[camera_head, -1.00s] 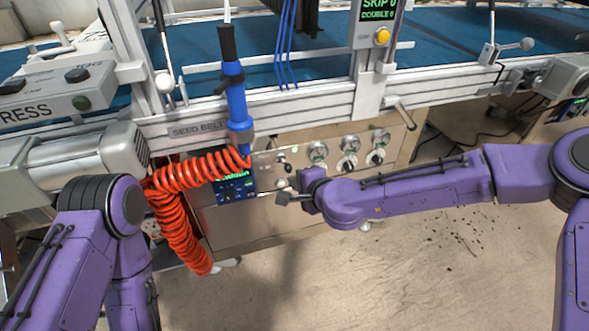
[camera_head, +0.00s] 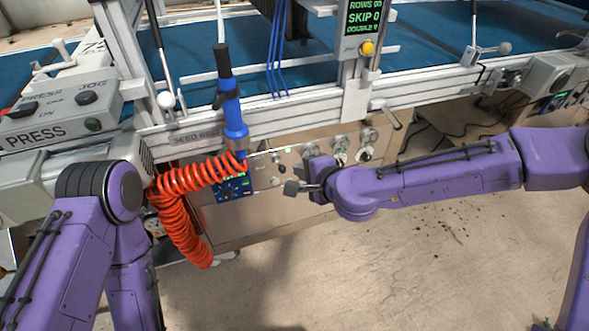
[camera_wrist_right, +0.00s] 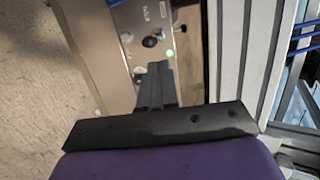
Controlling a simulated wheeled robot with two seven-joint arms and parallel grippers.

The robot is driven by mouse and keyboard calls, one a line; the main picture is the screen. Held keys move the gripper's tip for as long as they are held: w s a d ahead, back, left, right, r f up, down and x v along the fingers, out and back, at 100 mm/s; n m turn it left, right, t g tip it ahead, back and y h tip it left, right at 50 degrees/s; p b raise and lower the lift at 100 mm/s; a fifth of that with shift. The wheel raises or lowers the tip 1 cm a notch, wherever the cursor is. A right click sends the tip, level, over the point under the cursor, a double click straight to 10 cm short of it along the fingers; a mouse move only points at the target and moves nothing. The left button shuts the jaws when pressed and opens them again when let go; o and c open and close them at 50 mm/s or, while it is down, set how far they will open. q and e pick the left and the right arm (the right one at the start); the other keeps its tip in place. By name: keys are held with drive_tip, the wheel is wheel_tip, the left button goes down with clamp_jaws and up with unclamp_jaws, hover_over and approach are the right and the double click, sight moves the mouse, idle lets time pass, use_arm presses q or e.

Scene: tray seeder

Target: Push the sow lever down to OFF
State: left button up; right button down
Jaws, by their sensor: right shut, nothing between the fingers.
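My right gripper (camera_head: 292,187) is shut and empty, its dark fingertips in front of the lower middle of the metal control panel (camera_head: 262,208). In the right wrist view the shut fingers (camera_wrist_right: 157,84) point at the panel, near a green light (camera_wrist_right: 169,54). A small lever (camera_head: 277,159) with a pale tip stands out from the panel, above and left of the fingertips. A dark knob (camera_wrist_right: 150,41) shows beyond the fingers in the wrist view. I cannot read the panel labels or tell the lever's exact setting. My left gripper is out of view.
A coiled red hose (camera_head: 186,225) hangs from a blue tool (camera_head: 233,108) left of the panel. Several round dials line the panel's upper right, partly behind my right arm. A grey PRESS box (camera_head: 62,117) is at left. The floor below the panel is clear.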

use_arm(q)
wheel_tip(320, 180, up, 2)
drive_tip(key=shift+p, duration=0.75)
use_arm(e)
wheel_tip(320, 180, up, 5)
drive_tip(key=s+d, duration=0.1)
drive_tip(key=s, duration=0.1)
drive_tip(key=shift+s+d, duration=0.35)
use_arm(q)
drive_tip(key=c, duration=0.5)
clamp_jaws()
use_arm(e)
drive_tip(key=s+d+f+n+g+h, duration=0.1)
drive_tip(key=s+d+f+g+h, duration=0.2)
drive_tip(key=f, duration=0.6)
drive_tip(key=s+d+f+n, duration=0.1)
drive_tip(key=s+d+f, duration=0.1)
drive_tip(key=s+f, duration=0.5)
drive_tip(key=s+d+f+n+g+h, duration=0.4)
drive_tip(key=s+d+f+n+h, duration=0.1)
drive_tip(key=s+d+f, duration=1.1)
drive_tip(key=s+d+h, duration=0.1)
drive_tip(key=s+d, duration=0.1)
drive_tip(key=s, duration=0.1)
drive_tip(key=shift+d, duration=0.4)
